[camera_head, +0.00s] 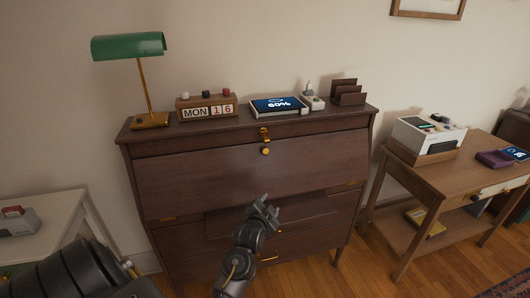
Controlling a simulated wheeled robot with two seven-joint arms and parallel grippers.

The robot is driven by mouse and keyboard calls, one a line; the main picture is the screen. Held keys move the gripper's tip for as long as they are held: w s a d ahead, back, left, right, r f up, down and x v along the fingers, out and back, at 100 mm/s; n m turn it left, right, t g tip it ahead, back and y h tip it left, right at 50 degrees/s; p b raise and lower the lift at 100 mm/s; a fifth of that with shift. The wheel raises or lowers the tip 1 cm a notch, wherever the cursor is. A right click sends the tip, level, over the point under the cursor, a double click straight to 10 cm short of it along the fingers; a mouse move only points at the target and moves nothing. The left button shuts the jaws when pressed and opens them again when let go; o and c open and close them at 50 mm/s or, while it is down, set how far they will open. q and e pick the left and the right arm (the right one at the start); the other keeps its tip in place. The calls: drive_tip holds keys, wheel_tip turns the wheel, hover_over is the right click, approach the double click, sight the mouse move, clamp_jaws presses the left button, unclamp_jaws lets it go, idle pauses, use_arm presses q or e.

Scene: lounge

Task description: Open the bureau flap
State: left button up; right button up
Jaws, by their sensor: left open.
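The bureau (190,242) is dark brown wood and stands against the wall in the middle of the view. Its sloping flap (215,180) is closed, with a small brass knob (265,152) near its top edge. A brass fitting (264,134) sits just above the knob. Small brass hinges show at the flap's lower corners. My left gripper (265,207) is open and empty, in front of the flap's lower edge, below the knob and apart from it. My right gripper is not in view.
On the bureau top are a green lamp (128,46), a calendar block (207,107), a tablet (278,106) and a letter rack (347,92). A side table (440,178) stands at right, a white table (65,240) at left. Some wooden floor shows at lower right.

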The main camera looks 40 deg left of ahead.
sight(265, 153)
use_arm(q)
drive_tip(key=w+a+r+t+y, duration=0.1)
drive_tip(key=a+r+y, duration=0.15)
drive_tip(key=r, duration=0.35)
drive_tip(key=a+r+t+y, duration=0.1)
drive_tip(key=a+r, duration=0.2)
drive_tip(key=r, duration=0.3)
drive_tip(key=shift+n, duration=0.3)
drive_tip(key=x, duration=0.3)
drive_tip(key=p+x, duration=0.1)
drive_tip(key=x, duration=0.3)
drive_tip(key=f+x, duration=0.1)
drive_tip(key=x, duration=0.3)
drive_tip(key=shift+f, duration=0.1)
clamp_jaws()
